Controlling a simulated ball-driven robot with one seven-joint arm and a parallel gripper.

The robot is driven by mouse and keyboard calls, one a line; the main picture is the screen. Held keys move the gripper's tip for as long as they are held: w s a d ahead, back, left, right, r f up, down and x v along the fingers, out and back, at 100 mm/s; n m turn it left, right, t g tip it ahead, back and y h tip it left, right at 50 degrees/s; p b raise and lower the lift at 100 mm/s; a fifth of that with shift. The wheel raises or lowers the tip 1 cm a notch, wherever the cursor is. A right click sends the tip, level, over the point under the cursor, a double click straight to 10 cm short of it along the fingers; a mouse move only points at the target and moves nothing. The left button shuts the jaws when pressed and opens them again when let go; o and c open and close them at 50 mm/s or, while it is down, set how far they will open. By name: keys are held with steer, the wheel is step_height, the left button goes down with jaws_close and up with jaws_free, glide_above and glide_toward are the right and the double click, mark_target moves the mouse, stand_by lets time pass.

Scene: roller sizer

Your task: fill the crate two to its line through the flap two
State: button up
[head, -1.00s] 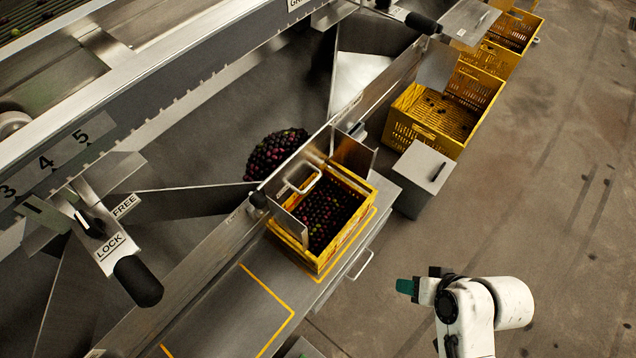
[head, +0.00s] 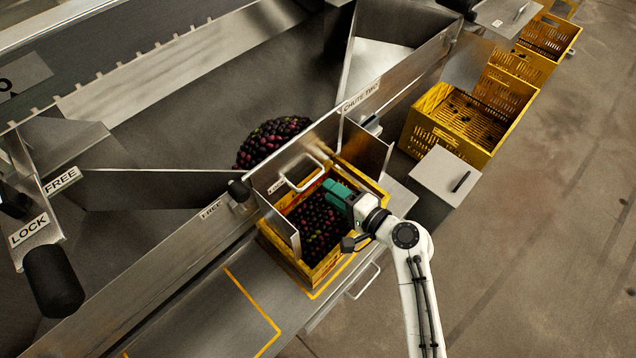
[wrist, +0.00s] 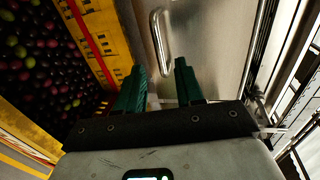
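Crate two (head: 322,268) is yellow and stands on the metal shelf under the chute two flap, with dark red and green fruit (head: 318,222) inside. In the wrist view the crate wall (wrist: 97,28) has a red line (wrist: 88,36) inside; the fruit (wrist: 38,55) shows beside and below it. Flap two (head: 268,182) is a metal plate with a bar handle (head: 300,174); the handle (wrist: 161,42) also shows ahead in the wrist view. My gripper (head: 338,192) is over the crate, its green fingers (wrist: 160,72) apart and empty, short of the handle.
A fruit pile (head: 272,140) lies in the chute behind the flap. Metal side plates (head: 365,150) flank the crate. A grey box (head: 446,176) and more yellow crates (head: 465,118) stand to the right. A LOCK/FREE lever (head: 52,280) is at left. Open floor lies at right.

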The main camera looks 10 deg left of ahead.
mark_target(308, 166)
steer(key=b+x, duration=0.1)
steer(key=x, duration=0.4)
steer(key=shift+w+a, duration=0.15)
steer(key=shift+a, duration=0.2)
jaws_close()
steer(key=shift+f, duration=0.1)
